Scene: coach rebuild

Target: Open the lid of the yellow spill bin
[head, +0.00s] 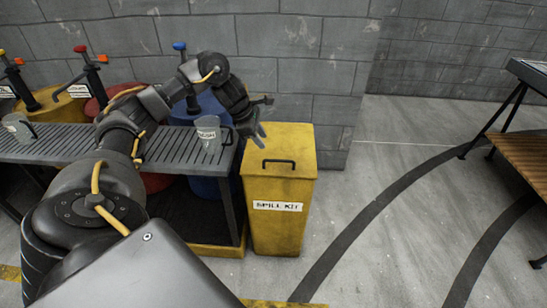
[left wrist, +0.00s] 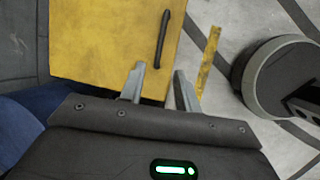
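The yellow spill bin (head: 278,220), labelled SPILL KIT, stands upright on the floor at the end of a slatted bench. Its lid (head: 290,140) is shut, with a black bar handle (head: 279,163) near the front edge. My left gripper (head: 265,119) is at the lid's back left, above it and apart from the handle. In the left wrist view my gripper (left wrist: 158,71) is open with nothing between its fingers. The yellow lid (left wrist: 105,40) lies beyond the fingers, and the handle (left wrist: 162,40) shows past the gap between the fingertips. My right gripper is not in view.
The grey slatted bench (head: 60,143) holds a clear labelled jug (head: 208,132) close to my left arm and another jug (head: 18,126) at the far left. Drums with pumps stand behind. A block wall (head: 300,60) is behind the bin. Floor right of the bin is clear.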

